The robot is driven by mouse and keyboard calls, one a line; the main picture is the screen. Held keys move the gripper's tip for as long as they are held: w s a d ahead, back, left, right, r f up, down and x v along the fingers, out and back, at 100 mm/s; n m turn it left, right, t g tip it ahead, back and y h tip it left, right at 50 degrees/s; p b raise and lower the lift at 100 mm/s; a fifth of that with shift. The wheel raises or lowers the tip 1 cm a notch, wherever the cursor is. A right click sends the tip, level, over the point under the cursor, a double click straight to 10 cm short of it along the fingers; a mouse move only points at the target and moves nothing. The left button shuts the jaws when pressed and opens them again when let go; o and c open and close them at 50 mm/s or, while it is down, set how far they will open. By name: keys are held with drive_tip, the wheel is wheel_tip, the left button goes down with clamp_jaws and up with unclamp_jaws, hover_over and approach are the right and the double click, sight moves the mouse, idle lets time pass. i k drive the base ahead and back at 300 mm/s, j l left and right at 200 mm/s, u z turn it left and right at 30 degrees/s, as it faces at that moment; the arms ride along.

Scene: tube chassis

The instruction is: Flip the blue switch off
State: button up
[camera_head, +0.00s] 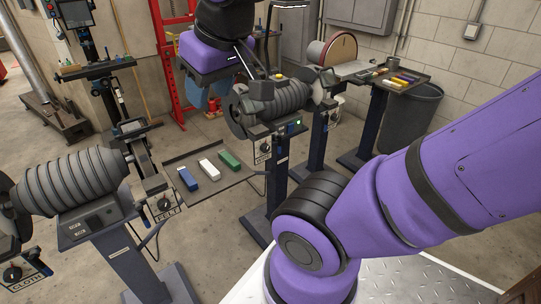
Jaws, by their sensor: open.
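A buffing machine (275,100) with a ribbed grey motor housing stands on a dark pedestal in the upper middle of the head view. A small blue part (292,128), which looks like the blue switch, is on its front beside a small greenish-white light. The switch's position is too small to tell. My gripper (263,68) hangs at the end of my purple arm, above and slightly left of this switch, near the top of the machine. It is open and holds nothing that I can see. Contact with the machine cannot be told.
A tray (230,183) with blue, white and green bars sits left of the pedestal. Another buffing machine (75,185), labelled FELT and CLOTH, fills the left. A disc sander (335,58) and a grey bin (408,115) stand at the back right.

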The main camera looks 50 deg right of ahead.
sight(290, 127)
drive_tip(key=i+z, duration=0.4)
drive_tip(key=z, duration=1.2)
